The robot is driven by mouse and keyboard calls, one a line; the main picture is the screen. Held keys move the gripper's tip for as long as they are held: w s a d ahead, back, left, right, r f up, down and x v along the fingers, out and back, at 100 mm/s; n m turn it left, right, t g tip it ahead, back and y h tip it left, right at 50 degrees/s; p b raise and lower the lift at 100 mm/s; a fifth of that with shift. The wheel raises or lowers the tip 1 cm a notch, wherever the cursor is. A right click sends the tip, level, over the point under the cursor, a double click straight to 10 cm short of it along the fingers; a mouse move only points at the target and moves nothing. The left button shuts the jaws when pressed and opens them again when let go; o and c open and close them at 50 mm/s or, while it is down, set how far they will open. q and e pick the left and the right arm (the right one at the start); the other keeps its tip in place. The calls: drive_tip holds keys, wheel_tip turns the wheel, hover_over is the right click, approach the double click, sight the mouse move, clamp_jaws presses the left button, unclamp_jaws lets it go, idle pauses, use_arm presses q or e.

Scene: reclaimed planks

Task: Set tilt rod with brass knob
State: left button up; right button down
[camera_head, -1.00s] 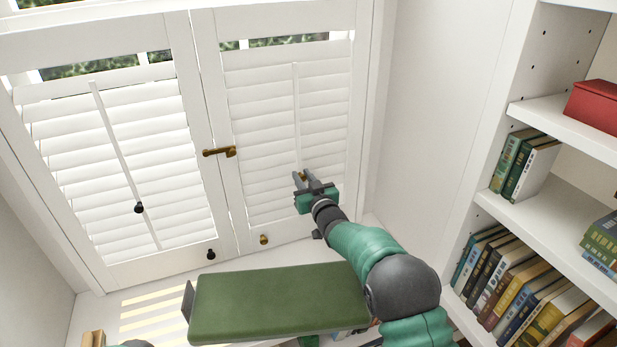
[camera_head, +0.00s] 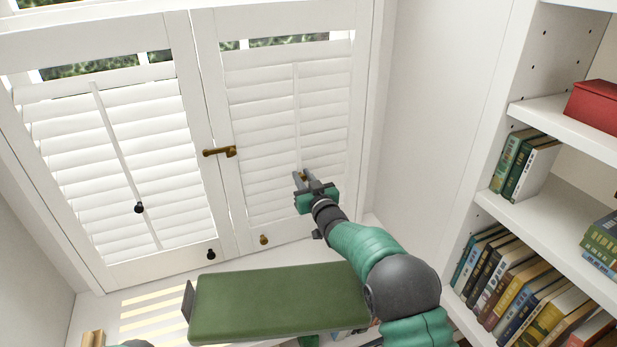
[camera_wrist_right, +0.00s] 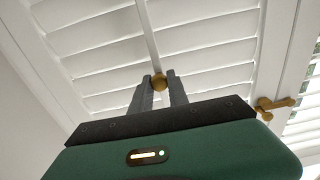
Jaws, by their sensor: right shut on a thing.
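The right shutter panel (camera_head: 248,190) has white slats and a white vertical tilt rod (camera_head: 297,110). A brass knob (camera_wrist_right: 159,83) on that rod sits between the fingertips of my right gripper (camera_head: 299,178), which is shut on it. In the right wrist view the gripper (camera_wrist_right: 159,88) has a finger on each side of the knob, and the rod (camera_wrist_right: 148,35) runs up from it. The left panel's tilt rod (camera_head: 112,130) carries a black knob (camera_head: 139,208). My left gripper is not in view.
A brass latch (camera_head: 220,152) joins the panels at mid height. A black knob (camera_head: 211,254) and a brass knob (camera_head: 264,239) sit on the bottom rails. A green cushioned bench (camera_head: 280,302) stands below. Bookshelves (camera_head: 550,200) flank the right side.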

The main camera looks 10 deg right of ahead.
idle(0.4)
drive_tip(key=shift+r+p, duration=0.4)
drive_tip(key=shift+r, duration=0.95)
drive_tip(key=c, duration=1.3)
unclamp_jaws()
drive_tip(key=shift+o, duration=0.2)
drive_tip(key=shift+f, duration=0.1)
drive_tip(key=b+v, duration=0.1)
drive_tip(key=v, duration=1.6)
drive_tip(key=shift+d, duration=0.1)
